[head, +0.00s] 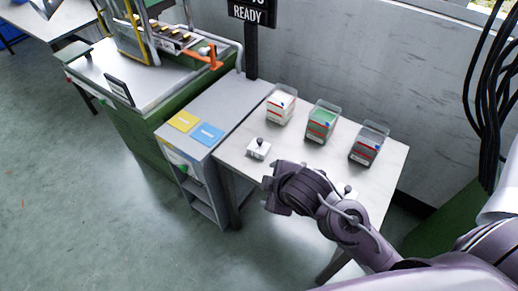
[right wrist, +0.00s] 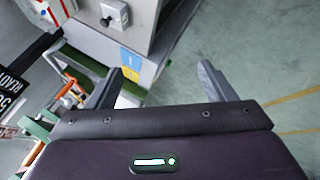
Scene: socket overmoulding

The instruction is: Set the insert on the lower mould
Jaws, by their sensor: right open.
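A small white block with a dark knob, which looks like the insert (head: 258,150), sits upright on the pale table. It also shows at the top of the right wrist view (right wrist: 114,14). My right gripper (head: 272,194) is just in front of and to the right of that block in the head view, apart from it. Its two fingers (right wrist: 160,82) are spread with nothing between them. The moulding machine (head: 168,38) stands at the upper left with a row of brass-coloured parts; I cannot clearly make out the lower mould there.
Three bins stand at the back of the table (head: 232,160): white parts (head: 280,104), green (head: 321,122), grey (head: 368,145). Yellow (head: 183,121) and blue (head: 207,134) cards lie on the grey cabinet beside it. Another dark knob (head: 347,189) shows behind my right arm.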

